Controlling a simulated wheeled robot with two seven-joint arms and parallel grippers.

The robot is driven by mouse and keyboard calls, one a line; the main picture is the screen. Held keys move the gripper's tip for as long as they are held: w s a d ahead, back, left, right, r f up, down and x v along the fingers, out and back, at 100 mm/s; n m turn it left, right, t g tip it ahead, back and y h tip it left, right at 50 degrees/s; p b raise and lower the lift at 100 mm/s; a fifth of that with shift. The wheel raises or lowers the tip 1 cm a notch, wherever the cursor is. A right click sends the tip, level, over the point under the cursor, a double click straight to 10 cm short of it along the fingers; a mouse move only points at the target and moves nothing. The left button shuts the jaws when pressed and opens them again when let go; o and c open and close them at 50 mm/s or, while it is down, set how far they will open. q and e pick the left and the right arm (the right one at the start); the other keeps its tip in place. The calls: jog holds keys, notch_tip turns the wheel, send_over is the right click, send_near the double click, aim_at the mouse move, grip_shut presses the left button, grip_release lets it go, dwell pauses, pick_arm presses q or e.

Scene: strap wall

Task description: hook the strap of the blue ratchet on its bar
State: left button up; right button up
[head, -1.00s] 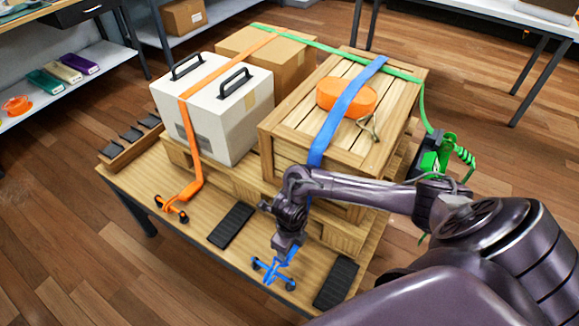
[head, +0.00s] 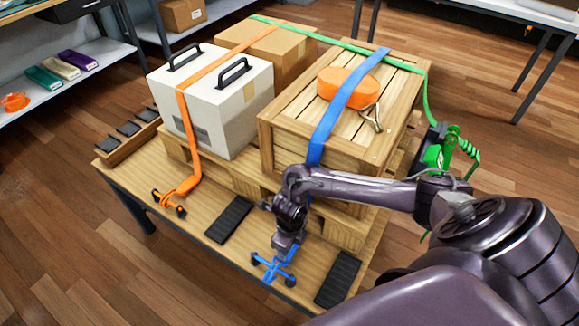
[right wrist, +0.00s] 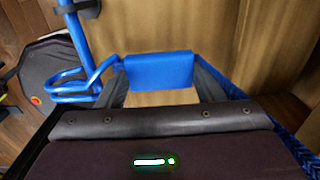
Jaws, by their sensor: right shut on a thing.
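The blue strap (head: 347,100) runs over the wooden crate and down its front, then passes behind my right arm. My right gripper (head: 284,250) is low at the table's front edge. In the right wrist view its fingers are shut on the blue strap end (right wrist: 160,70), which has a bent blue wire hook (right wrist: 78,88) on its left. The blue bar (right wrist: 76,35) is close beside the hook; whether the hook is around it I cannot tell. The bar with black end mounts also shows in the head view (head: 273,268). The blue ratchet is not clearly visible. My left gripper is out of view.
Black pads (head: 338,278) lie on the table (head: 205,255) on both sides of the blue bar. The wooden crate (head: 285,150) on a pallet stands behind. An orange strap (head: 190,140) crosses the white box; a green ratchet (head: 437,155) hangs at right.

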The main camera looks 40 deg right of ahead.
jog(key=shift+f, duration=0.35)
jog(key=shift+d, duration=0.1)
jog(key=shift+w+d+f+b, duration=0.1)
jog(key=shift+w+d+b, duration=0.15)
jog(key=shift+d+b, duration=0.25)
jog(key=shift+w+d+b, duration=0.25)
jog(key=shift+d+b, duration=0.1)
jog(key=shift+d, duration=0.3)
jog(key=shift+w+d, duration=0.1)
jog(key=shift+w+d+b, duration=0.15)
jog(key=shift+d+b, duration=0.15)
jog(key=shift+b, duration=0.05)
jog(key=o, duration=1.2)
jog(key=shift+c, duration=0.2)
